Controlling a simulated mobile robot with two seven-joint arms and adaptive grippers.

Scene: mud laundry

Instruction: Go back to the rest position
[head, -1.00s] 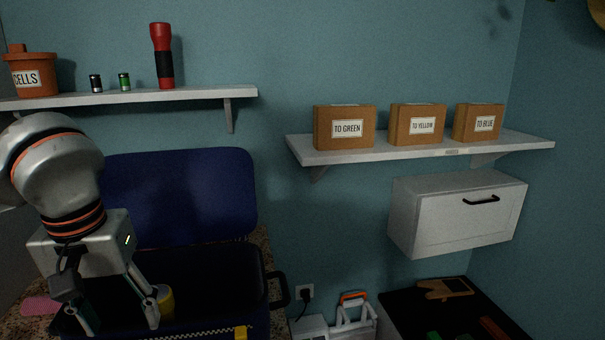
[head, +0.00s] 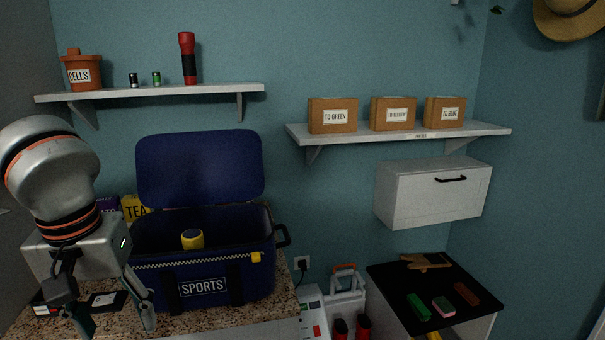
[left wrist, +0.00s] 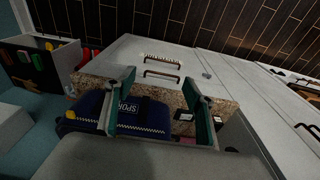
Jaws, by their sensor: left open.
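My left gripper (head: 112,318) is in the lower left of the head view, with its two fingers apart and nothing between them. It is in front of and to the left of the open blue sports bag (head: 160,280). In the left wrist view its fingers (left wrist: 160,105) are spread above the bag and the granite counter. My right gripper does not show in either view.
The counter (head: 285,305) carries the bag, a yellow tea box (head: 134,207) and small dark items. Shelves hold a red flashlight (head: 188,60) and labelled boxes (head: 332,116). A white cabinet (head: 432,192) juts from the wall above a dark-topped table (head: 455,300).

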